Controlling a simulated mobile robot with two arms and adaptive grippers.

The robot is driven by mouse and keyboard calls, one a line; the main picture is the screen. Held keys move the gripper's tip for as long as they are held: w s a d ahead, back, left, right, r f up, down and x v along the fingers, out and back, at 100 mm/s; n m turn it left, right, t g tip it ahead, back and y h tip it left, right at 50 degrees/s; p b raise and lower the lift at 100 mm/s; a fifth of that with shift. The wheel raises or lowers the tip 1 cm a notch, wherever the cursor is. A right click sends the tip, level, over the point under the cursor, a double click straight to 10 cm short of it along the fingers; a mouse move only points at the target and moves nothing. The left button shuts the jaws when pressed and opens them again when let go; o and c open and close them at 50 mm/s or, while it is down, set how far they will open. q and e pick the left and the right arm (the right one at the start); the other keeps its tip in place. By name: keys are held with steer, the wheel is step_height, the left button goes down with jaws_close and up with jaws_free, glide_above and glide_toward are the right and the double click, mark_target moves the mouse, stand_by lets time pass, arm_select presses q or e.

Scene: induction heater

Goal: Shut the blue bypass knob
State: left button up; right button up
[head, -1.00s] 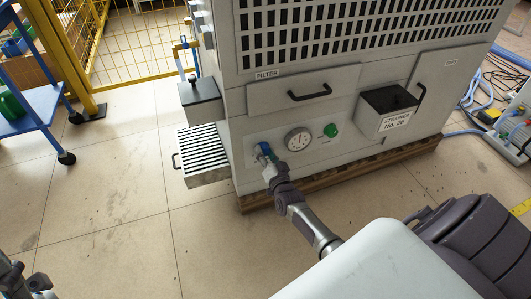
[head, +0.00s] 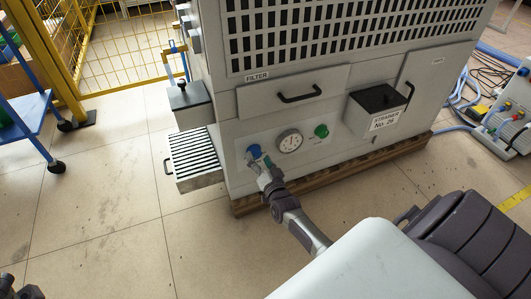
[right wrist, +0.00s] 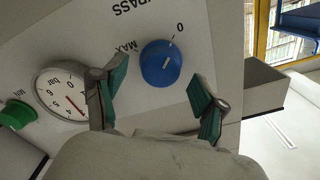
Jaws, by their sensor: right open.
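The blue bypass knob (head: 254,151) is on the front panel of the grey machine, left of the pressure gauge. In the right wrist view the knob (right wrist: 160,65) shows a short white mark slanting towards the printed 0; MAX is on its other side. My right gripper (head: 262,165) is in front of the knob, slightly low and right in the head view. Its green-padded fingers (right wrist: 158,88) are spread on either side of the knob, apart from it, with nothing between them. A dark piece of my left arm shows at the lower left corner; its jaws cannot be made out.
The pressure gauge (head: 290,141) and a green knob (head: 321,131) sit right of the blue knob. The strainer box (head: 376,108) juts out further right. A slatted tray (head: 195,158) sticks out at left. A blue cart (head: 30,120) stands far left; the floor between is clear.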

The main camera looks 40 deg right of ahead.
steer(key=v, duration=1)
steer(key=shift+s, duration=0.15)
